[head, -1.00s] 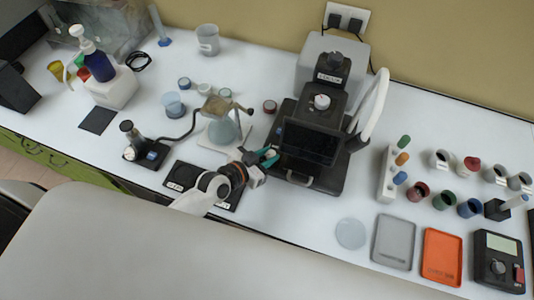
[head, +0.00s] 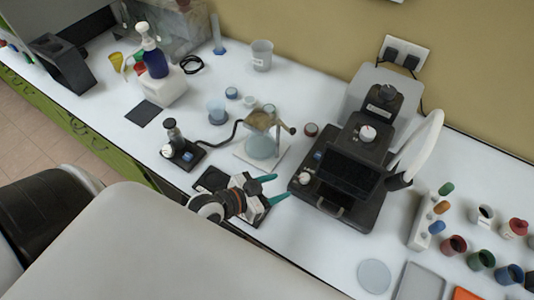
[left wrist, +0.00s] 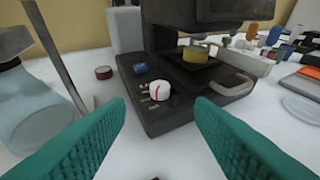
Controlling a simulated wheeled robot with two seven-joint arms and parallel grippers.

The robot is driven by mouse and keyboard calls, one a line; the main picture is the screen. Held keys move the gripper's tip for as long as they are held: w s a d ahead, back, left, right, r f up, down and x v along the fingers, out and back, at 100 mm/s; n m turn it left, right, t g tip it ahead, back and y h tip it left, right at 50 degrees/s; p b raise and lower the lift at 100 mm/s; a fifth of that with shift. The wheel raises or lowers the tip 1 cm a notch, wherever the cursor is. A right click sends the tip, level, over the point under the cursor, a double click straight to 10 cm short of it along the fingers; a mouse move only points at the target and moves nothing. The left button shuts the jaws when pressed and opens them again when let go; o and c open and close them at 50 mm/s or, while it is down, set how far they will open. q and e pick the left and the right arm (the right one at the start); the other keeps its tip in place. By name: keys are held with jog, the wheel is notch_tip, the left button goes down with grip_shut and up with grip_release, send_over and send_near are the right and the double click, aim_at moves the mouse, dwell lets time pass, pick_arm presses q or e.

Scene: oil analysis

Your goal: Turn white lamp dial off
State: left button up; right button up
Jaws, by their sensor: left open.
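The white lamp dial (left wrist: 159,90) is a small round knob with a red mark on the front of the black microscope base (left wrist: 190,115). It also shows in the head view (head: 304,177), on the base's left front corner. My left gripper (head: 279,188) is open and empty, just left of the dial in the head view. In the left wrist view its teal fingers (left wrist: 160,108) frame the dial from the near side, with the dial ahead, between and apart from them. A blue button (left wrist: 140,69) sits behind the dial. My right gripper is not in view.
A glass flask on a stand (head: 262,145) is behind the left gripper. Another white knob (head: 368,133) is higher on the microscope. A small dark red-rimmed jar (left wrist: 103,72) stands left of the base. A clear disc (head: 374,275) lies right of free bench.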

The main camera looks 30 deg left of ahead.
pick_arm(q)
jog(key=shift+v, duration=1.3)
